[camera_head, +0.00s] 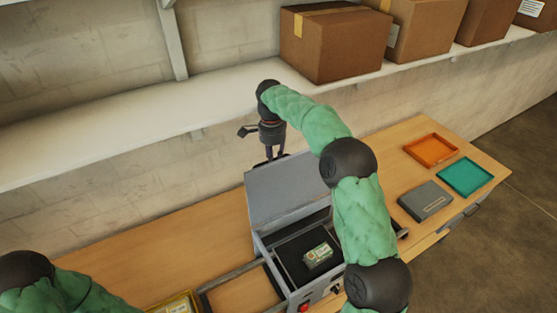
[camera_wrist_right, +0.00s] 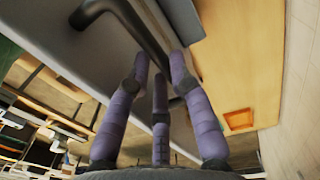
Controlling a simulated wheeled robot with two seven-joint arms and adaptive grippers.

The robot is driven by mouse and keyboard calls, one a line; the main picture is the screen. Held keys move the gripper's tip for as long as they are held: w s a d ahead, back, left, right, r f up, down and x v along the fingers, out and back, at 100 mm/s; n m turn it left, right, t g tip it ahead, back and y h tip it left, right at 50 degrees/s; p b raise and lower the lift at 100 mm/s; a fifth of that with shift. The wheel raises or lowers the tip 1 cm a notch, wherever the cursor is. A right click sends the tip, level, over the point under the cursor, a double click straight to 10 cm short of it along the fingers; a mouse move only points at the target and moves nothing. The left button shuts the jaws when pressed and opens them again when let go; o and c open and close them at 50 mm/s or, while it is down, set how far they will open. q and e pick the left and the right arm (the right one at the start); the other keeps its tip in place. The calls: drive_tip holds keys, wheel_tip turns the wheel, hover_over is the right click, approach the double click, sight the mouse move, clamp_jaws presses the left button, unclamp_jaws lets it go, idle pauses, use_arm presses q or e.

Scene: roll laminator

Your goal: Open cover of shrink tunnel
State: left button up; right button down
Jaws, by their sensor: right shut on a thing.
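The shrink tunnel (camera_head: 290,290) is a grey box on the table at the lower middle of the head view. Its grey cover (camera_head: 285,190) stands raised and tilted up, showing a dark inside with a small green-and-white package (camera_head: 318,256). My right gripper (camera_head: 275,153) is at the cover's far upper edge. In the right wrist view its purple fingers (camera_wrist_right: 163,68) are closed around the dark bar handle (camera_wrist_right: 138,25) on the grey cover (camera_wrist_right: 60,30). The handle is hidden in the head view. My left arm shows at the lower left, with its gripper out of view.
An orange tray (camera_head: 431,137), a teal tray (camera_head: 465,191) and a grey case (camera_head: 425,201) are on the table at right.

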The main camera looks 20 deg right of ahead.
drive_tip(key=shift+w+a+f, duration=0.2)
drive_tip(key=shift+w+f, duration=0.7)
drive_tip(key=shift+w, duration=0.3)
drive_tip(key=c, duration=1.3)
unclamp_jaws()
drive_tip(key=shift+o, duration=1)
drive_tip(key=shift+w+d+r, duration=0.1)
drive_tip(key=shift+w+r, duration=0.05)
drive_tip(key=shift+r, duration=0.1)
